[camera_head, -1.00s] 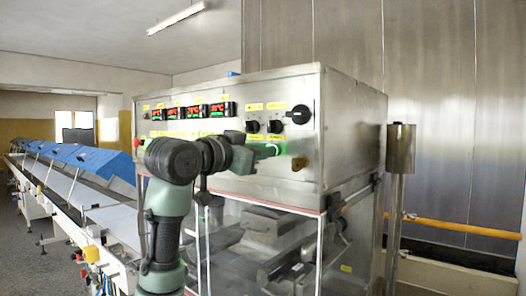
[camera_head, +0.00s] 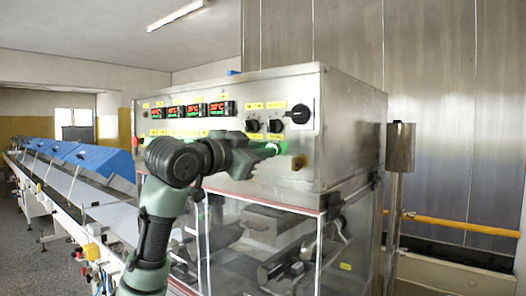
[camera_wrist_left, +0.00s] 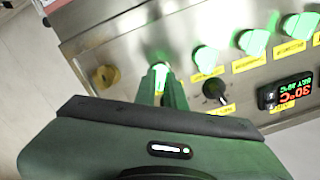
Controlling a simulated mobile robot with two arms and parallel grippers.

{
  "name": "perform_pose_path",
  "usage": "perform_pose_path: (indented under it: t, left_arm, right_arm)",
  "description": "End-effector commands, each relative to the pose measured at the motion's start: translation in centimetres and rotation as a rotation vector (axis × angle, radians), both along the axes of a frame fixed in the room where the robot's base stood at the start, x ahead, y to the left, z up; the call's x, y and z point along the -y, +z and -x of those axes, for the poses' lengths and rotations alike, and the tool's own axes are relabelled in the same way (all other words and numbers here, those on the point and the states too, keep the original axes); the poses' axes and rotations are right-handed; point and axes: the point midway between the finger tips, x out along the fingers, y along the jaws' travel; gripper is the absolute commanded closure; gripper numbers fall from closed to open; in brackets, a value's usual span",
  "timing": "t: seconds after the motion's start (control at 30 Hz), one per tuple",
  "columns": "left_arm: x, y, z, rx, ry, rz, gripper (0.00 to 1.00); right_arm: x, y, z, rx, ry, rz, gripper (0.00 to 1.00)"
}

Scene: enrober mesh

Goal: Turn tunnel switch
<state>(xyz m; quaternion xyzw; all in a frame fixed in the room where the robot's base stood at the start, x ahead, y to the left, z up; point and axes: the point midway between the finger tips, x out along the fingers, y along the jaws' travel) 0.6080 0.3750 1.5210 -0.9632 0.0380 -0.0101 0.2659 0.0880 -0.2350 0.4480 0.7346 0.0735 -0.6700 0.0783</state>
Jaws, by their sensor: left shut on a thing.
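A stainless steel control panel (camera_head: 255,95) fills the upper front of the machine. My left gripper (camera_head: 274,150) reaches its lower right part from the left, beside a green glow. In the left wrist view, my left gripper (camera_wrist_left: 163,84) is shut on a green-lit switch (camera_wrist_left: 160,67) at the end of the row of green-lit switches. The fingers cover part of that switch. I cannot read the labels to tell which one is the tunnel switch. My right gripper does not show.
Black knobs (camera_head: 275,126) and a large black rotary switch (camera_head: 300,114) are above. Red-green displays (camera_head: 222,108) line the panel's top left. A conveyor with blue covers (camera_head: 105,160) runs off left.

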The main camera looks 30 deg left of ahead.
Motion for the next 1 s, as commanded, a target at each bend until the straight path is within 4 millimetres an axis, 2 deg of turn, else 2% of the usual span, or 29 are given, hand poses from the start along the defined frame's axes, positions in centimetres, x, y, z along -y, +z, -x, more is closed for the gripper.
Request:
perform_pose_path:
  t: [0.03,0.1,0.47,0.57,0.8,1.0]
  left_arm:
    - [0.0,0.1,0.1,0.003,-0.001,-0.003,0.86]
    - [0.0,0.1,0.1,0.003,-0.001,-0.002,0.67]
    - [0.0,0.0,0.3,0.001,0.000,0.000,0.67]
    - [-0.2,-0.1,1.4,0.005,0.002,-0.001,0.67]
    - [-0.5,-0.2,5.5,0.005,0.003,-0.004,0.67]
    - [-0.6,0.0,7.6,0.004,0.000,-0.002,0.67]
  right_arm:
    - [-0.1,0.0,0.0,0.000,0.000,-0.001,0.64]
    - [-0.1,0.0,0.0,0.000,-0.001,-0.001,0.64]
    - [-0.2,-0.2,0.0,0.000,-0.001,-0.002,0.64]
    - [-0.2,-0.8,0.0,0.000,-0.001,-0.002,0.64]
    - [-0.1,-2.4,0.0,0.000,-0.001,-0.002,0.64]
    - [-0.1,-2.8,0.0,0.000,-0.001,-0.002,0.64]
